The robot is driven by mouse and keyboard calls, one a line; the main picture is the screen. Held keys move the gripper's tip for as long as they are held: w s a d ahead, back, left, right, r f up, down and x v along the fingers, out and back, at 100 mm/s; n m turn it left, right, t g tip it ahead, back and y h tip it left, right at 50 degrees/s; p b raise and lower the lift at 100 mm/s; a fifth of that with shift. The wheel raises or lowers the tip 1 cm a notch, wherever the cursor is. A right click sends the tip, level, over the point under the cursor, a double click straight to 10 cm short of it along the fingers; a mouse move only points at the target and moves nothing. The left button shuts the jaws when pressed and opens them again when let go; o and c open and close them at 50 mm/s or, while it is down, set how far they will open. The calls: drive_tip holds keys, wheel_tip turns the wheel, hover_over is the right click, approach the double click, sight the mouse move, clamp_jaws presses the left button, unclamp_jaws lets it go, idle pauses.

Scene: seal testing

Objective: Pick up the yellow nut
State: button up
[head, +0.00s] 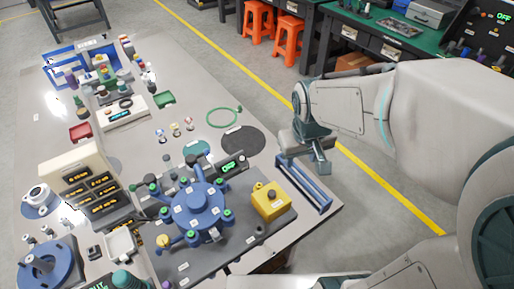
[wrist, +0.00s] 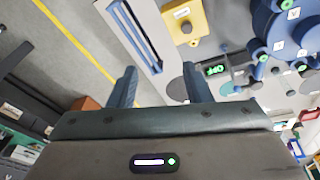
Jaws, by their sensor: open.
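A small yellow round piece (head: 163,241), which looks like the yellow nut, sits at the front left arm of the blue round fixture (head: 197,205) in the head view. The fixture's other arms carry green-topped pieces. I cannot make out the yellow piece in the wrist view. My gripper (wrist: 160,68) is open and empty, its two blue-grey fingers spread apart. In the head view my gripper (head: 318,158) hangs by the table's right edge, well to the right of the fixture and the yellow piece.
A yellow box with a knob (head: 271,203) stands right of the fixture, and a blue rail frame (head: 305,185) lies near my gripper. A dark round mat (head: 242,142) and a green ring (head: 224,118) lie behind. A cream display unit (head: 80,178) stands at left.

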drive_tip(key=w+a+f+n+g+y+b, duration=0.1)
drive_tip(key=w+a+f+n, duration=0.2)
drive_tip(key=w+a+f, duration=0.55)
hover_over(259, 187)
wheel_tip(259, 187, down, 10)
drive_tip(key=shift+w+d+f+p, duration=0.15)
drive_tip(key=shift+f+p, duration=0.1)
drive_tip(key=shift+f, duration=1.3)
drive_tip(key=shift+w+a+f+p, duration=0.1)
drive_tip(key=shift+f+p, duration=0.15)
drive_tip(key=shift+f, duration=1.3)
drive_tip(key=shift+c, duration=0.4)
clamp_jaws()
